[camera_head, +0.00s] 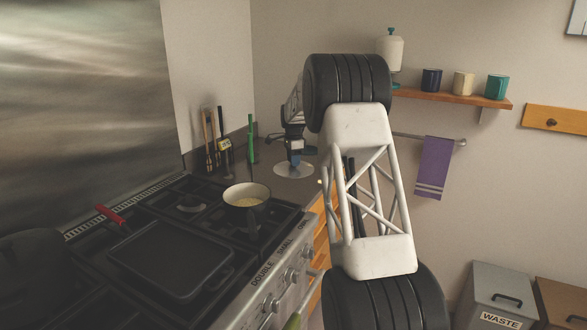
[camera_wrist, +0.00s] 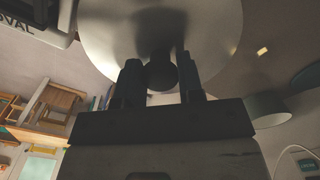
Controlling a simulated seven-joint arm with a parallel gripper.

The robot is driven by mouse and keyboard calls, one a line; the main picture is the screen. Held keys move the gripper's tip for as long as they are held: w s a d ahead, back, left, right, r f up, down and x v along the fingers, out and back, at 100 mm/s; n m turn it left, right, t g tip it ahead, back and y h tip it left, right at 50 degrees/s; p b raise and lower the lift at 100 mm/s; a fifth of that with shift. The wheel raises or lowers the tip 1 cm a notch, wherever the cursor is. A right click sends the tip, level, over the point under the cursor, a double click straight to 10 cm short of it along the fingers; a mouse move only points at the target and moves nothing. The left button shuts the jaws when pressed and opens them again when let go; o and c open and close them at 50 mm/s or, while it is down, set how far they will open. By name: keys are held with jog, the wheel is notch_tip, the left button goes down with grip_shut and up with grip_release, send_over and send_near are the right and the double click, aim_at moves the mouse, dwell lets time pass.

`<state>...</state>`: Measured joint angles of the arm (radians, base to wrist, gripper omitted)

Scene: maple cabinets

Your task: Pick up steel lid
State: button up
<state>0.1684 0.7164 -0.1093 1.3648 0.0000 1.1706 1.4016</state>
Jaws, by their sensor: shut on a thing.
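The steel lid (camera_head: 293,170) is a round, shiny disc at the back end of the dark counter, past the stove. My gripper (camera_head: 294,148) is above it, pointing down. In the wrist view the lid (camera_wrist: 105,35) fills the top of the picture, with its dark round knob (camera_wrist: 161,74) between my two fingers (camera_wrist: 160,85). My gripper is shut on the knob. I cannot tell whether the lid touches the counter or hangs just above it. My own arm hides part of the counter to the right.
Utensils (camera_head: 213,140) stand against the back wall. A shelf (camera_head: 450,97) with cups and a purple towel (camera_head: 431,167) are on the right wall.

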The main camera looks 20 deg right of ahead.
jog(key=shift+r, duration=0.6)
jog(key=shift+a, duration=0.1)
